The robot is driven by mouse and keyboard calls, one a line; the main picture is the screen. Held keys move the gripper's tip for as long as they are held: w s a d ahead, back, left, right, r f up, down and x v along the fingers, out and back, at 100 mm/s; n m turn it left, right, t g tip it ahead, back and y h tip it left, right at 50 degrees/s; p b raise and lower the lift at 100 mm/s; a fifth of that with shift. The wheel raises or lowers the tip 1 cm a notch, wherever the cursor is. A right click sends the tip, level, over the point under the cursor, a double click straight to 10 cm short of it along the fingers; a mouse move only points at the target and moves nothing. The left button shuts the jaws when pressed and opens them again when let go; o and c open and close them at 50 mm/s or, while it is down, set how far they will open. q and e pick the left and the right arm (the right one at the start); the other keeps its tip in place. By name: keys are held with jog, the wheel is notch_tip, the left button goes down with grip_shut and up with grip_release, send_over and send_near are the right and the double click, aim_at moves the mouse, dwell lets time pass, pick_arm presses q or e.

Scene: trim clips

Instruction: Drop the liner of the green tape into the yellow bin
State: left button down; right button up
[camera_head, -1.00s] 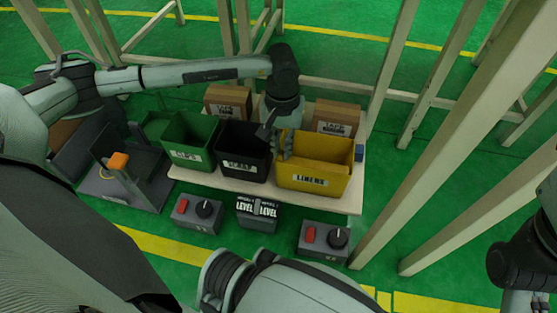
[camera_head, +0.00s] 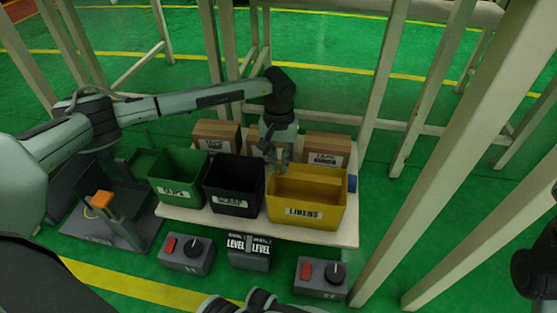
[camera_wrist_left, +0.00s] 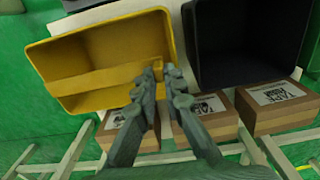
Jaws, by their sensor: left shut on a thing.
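The yellow bin (camera_head: 305,213), labelled LINERS, stands at the right end of a pale board. My left gripper (camera_head: 281,166) is at its back left part, fingers pointing down, and hides some of the rim there. In the left wrist view, the fingertips (camera_wrist_left: 157,70) are close together over the yellow bin's (camera_wrist_left: 112,62) opening, near the side facing the black bin. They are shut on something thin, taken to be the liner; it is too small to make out. The green tape cannot be made out.
A black bin (camera_head: 233,207) and a green bin (camera_head: 174,196) stand left of the yellow one. Cardboard boxes (camera_head: 327,149) are behind. Switch boxes (camera_head: 322,284) and a LEVEL block (camera_head: 249,258) are in front. Pale posts (camera_head: 385,75) rise behind and right.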

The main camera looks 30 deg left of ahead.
pick_arm(q)
jog(key=shift+f, duration=0.25)
jog(key=c, duration=1.6)
grip_release()
jog(key=shift+o, duration=0.2)
jog(key=shift+r, duration=0.15)
notch_tip(320, 180, up, 12)
